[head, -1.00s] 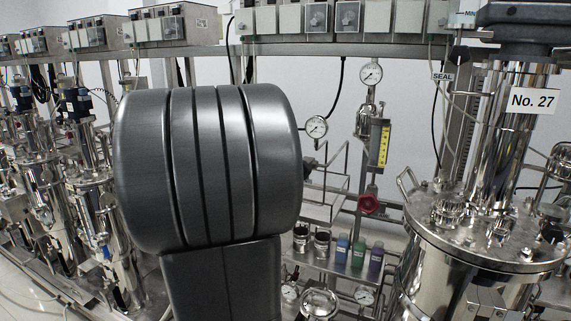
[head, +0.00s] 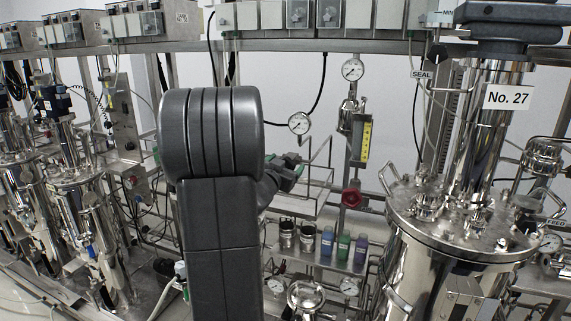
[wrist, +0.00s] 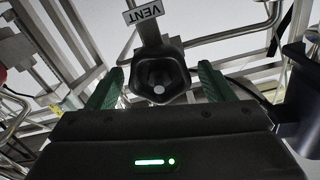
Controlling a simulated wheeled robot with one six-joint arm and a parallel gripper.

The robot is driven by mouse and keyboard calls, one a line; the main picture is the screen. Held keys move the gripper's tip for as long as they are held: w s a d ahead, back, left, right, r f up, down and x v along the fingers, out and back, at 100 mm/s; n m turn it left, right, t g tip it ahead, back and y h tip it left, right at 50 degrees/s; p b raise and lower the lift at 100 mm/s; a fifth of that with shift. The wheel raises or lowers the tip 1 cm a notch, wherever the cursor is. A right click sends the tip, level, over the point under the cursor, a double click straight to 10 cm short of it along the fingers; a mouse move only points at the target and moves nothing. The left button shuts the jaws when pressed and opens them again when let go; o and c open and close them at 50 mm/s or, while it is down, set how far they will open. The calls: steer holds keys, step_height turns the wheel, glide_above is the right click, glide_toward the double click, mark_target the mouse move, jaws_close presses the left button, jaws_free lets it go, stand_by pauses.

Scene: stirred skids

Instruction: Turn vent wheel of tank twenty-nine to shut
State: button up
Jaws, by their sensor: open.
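In the wrist view the vent wheel (wrist: 160,77), a dark lobed knob with a hollow centre, stands between the green fingertips of my gripper (wrist: 158,85). An upside-down VENT tag (wrist: 143,11) hangs on a stem by the knob. The fingers are open, one on each side of the knob, and I see gaps, so I see no grip. In the head view my gripper (head: 288,172) shows partly beside my dark arm, which hides the vent wheel. No label for tank twenty-nine is readable.
A steel tank (head: 440,230) marked No. 27 (head: 508,97) stands at the right. A red knob (head: 351,198), gauges and several coloured bottles (head: 343,246) are on the rack in the middle. Steel tubing surrounds the gripper in the wrist view. More tanks stand at the left.

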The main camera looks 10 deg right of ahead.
steer(key=shift+w+d, duration=0.1)
steer(key=shift+w, duration=0.1)
steer(key=c, duration=1)
steer(key=shift+o, duration=0.2)
